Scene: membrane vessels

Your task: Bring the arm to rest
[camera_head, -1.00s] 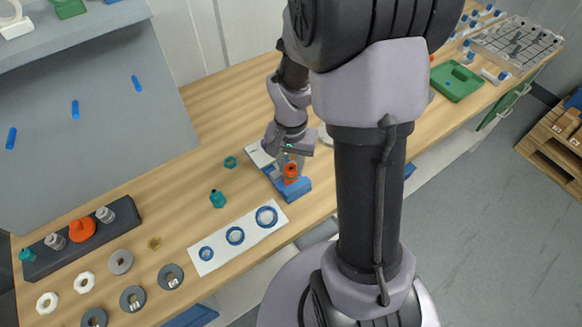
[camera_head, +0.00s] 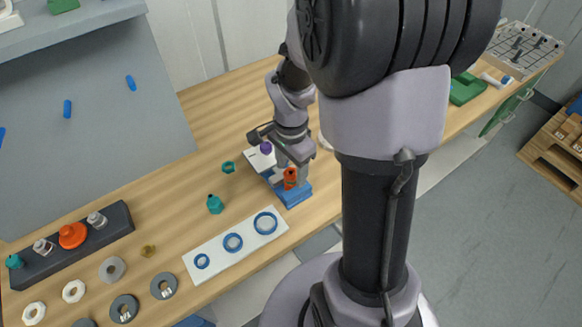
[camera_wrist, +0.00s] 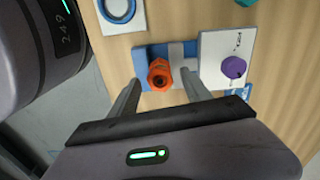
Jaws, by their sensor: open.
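My gripper (camera_wrist: 165,92) is open and empty in the wrist view, its two fingers apart. An orange fitting with a dark hole (camera_wrist: 160,76) shows between and beyond the fingertips, on a blue and grey fixture (camera_wrist: 142,58). In the head view my gripper (camera_head: 287,170) is low over the same fixture (camera_head: 293,193), with the orange fitting (camera_head: 290,178) close by. I cannot tell from these views whether a finger touches it. A purple knob (camera_wrist: 234,67) sits on the white plate (camera_wrist: 214,45) beside the fixture; the knob also shows in the head view (camera_head: 266,148).
A white strip with several blue rings (camera_head: 190,262) lies at the left of the fixture. Teal parts (camera_head: 215,204) stand nearby. A dark holder (camera_head: 125,222) carries several fittings, with loose rings (camera_head: 163,285) before it. A grey panel (camera_head: 90,150) stands behind.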

